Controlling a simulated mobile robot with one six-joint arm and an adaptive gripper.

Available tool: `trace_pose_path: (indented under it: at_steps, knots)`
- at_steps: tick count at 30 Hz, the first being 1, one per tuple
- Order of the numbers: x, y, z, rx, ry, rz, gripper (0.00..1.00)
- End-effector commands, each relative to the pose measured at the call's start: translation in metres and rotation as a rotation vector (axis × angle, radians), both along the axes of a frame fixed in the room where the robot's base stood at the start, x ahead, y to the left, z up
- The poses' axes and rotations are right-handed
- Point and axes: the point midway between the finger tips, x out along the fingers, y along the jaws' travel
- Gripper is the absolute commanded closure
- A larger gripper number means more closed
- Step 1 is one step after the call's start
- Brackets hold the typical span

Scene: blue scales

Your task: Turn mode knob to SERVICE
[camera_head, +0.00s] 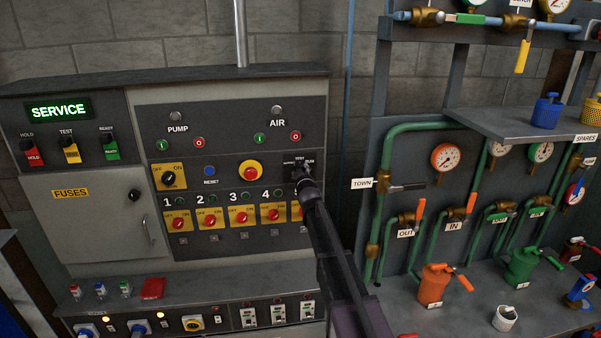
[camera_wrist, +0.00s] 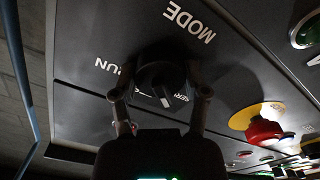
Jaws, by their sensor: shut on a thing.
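The mode knob (camera_wrist: 158,76) is a dark round knob under the upside-down label MODE in the wrist view. My gripper (camera_wrist: 162,93) has a finger on each side of it and is shut on it. A light mark shows on the knob; beside it is a partly hidden label starting "SER", and RUN is at the left. In the head view, my gripper (camera_head: 303,186) reaches the panel's right side, covering most of the knob. The green display (camera_head: 59,110) at the upper left reads SERVICE.
A red emergency button (camera_head: 250,170) on a yellow base sits left of my gripper, also in the wrist view (camera_wrist: 262,128). Numbered red switches (camera_head: 240,217) run below. Pipes with an orange-handled valve (camera_head: 419,208) stand to the right.

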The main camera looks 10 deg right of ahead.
Motion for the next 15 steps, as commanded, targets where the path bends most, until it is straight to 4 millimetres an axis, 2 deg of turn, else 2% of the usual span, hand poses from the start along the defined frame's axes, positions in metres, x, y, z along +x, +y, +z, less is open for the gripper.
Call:
trace_pose_path:
  at_steps: [5,6,8,9,15]
  knots:
    - [0.0017,0.0010,0.0013,-0.001,-0.005,0.002,0.89]
    - [0.0017,0.0009,0.0013,-0.001,-0.006,0.003,0.29]
    - [0.0015,0.0008,0.0012,-0.001,-0.005,0.002,0.11]
    - [0.0013,0.0007,0.0010,0.000,-0.003,0.002,0.07]
    - [0.0006,0.0001,0.0004,0.001,-0.002,0.001,0.07]
